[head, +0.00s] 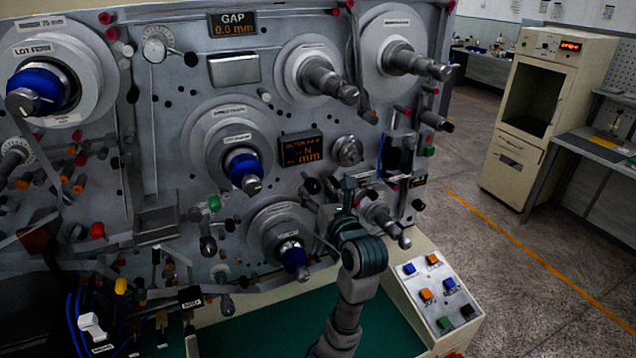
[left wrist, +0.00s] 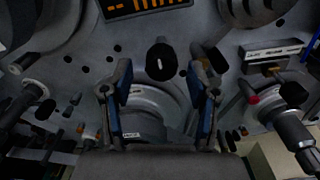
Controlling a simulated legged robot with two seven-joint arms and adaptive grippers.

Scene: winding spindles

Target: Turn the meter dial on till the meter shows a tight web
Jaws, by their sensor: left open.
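The meter (head: 301,149) is a small black display with orange characters on the machine's face; its lower edge shows at the top of the left wrist view (left wrist: 150,6). I see dashes on it, but cannot read a clear value. A black oval knob (head: 311,186) with a white mark sits just below it, probably the meter dial; it also shows in the left wrist view (left wrist: 160,62). My left gripper (head: 346,192) is open and empty. In the left wrist view its two fingers (left wrist: 162,75) stand either side of the knob, with no contact visible. My right gripper is not in view.
Spindles with blue collars (head: 243,168) and bare metal shafts (head: 330,79) stick out around the meter. A silver knob (head: 347,150) sits right of it. A sloped button panel (head: 437,292) stands at lower right. Open floor (head: 500,270) lies beyond.

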